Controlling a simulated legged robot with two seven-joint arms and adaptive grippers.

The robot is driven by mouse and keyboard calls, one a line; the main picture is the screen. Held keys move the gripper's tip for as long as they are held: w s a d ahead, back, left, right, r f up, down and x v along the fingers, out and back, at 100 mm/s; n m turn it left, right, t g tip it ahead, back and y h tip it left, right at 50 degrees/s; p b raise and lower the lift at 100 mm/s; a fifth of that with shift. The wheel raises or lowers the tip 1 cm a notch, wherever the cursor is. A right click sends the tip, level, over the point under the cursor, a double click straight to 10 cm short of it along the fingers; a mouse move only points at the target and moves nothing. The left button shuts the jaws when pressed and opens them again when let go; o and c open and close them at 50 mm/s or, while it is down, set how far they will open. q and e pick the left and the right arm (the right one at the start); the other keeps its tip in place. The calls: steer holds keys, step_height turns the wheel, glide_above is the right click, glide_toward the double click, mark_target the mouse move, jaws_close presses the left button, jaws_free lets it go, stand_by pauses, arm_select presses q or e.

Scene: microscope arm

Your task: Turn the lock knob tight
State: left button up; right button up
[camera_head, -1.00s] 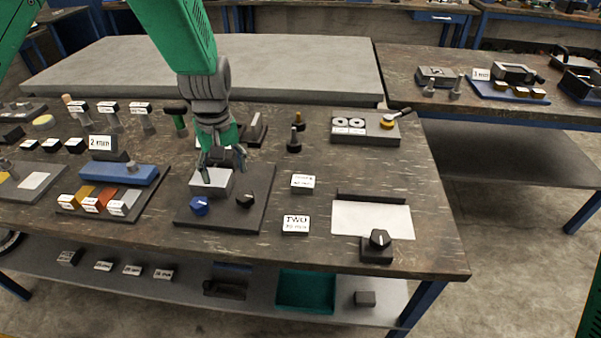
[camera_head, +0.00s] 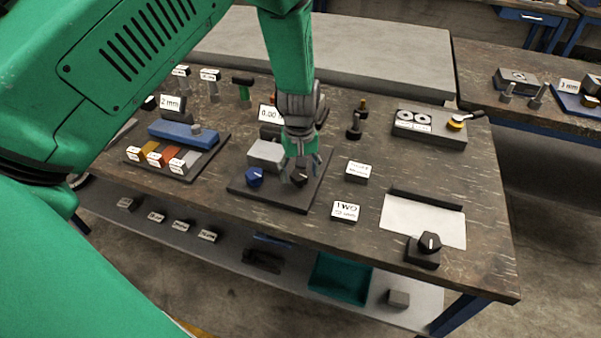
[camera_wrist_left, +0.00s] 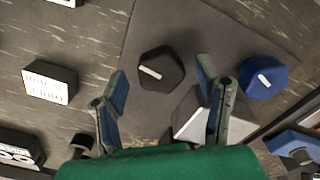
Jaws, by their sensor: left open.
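The black knob (camera_wrist_left: 161,72) with a white pointer line sits on a dark base plate (camera_head: 265,193); in the head view my gripper partly covers the knob (camera_head: 301,176). A blue knob (camera_head: 254,177) with a white line is to its left, and it also shows in the wrist view (camera_wrist_left: 263,78). A grey block (camera_head: 266,154) stands behind them on the plate. My left gripper (camera_head: 300,172) is open and points down over the black knob. In the wrist view its fingers (camera_wrist_left: 160,95) are spread, with the black knob beyond the gap between them. My right gripper is not visible.
A label reading TWO (camera_head: 345,211) and another small label block (camera_head: 356,171) stand right of the plate. Another black knob on a block (camera_head: 426,249) is near the front right edge. A blue fixture (camera_head: 182,133) stands to the left.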

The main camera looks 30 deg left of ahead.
arm_select(q)
steer(key=shift+a+f, duration=0.1)
steer(key=shift+f, duration=0.3)
steer(key=c, duration=1.2)
steer(key=shift+o, duration=0.2)
